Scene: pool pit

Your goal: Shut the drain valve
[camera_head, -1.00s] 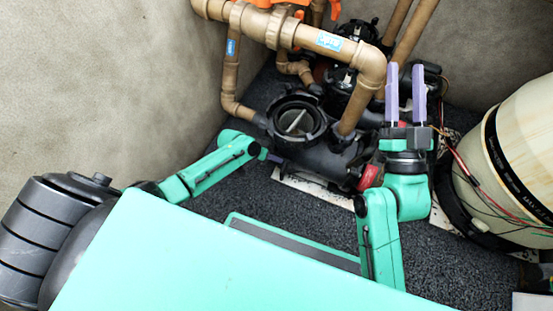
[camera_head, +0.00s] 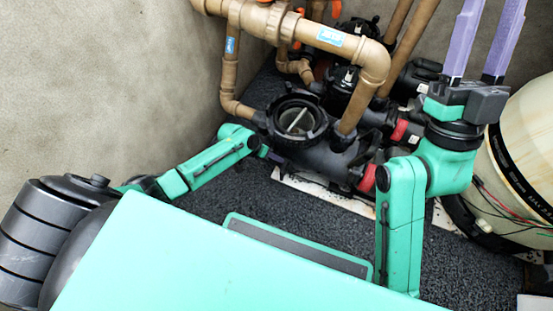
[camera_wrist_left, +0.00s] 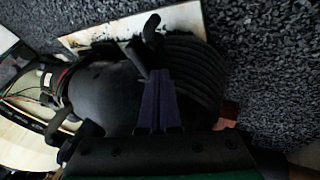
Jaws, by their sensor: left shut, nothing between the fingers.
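Orange valve handles show among the brown pipes at the top of the head view, one (camera_head: 297,44) beside the vertical pipes; I cannot tell which part is the drain valve. My left gripper (camera_head: 275,157) is beside the black pump (camera_head: 325,155), low and left of its round clear lid, and mostly hidden by my arm. In the left wrist view its purple fingers (camera_wrist_left: 157,98) are shut and empty, in front of a dark ribbed body (camera_wrist_left: 185,60). My right gripper (camera_head: 492,12) is raised at the upper right, its purple fingers apart and empty, their tips at the picture's top edge.
A cream tank (camera_head: 530,130) with a black band and loose wires stands at the right. Brown pipes (camera_head: 345,45) cross above the pumps. A grey wall (camera_head: 110,90) closes the left. Dark gravelly floor (camera_head: 300,215) is open in front of the pump.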

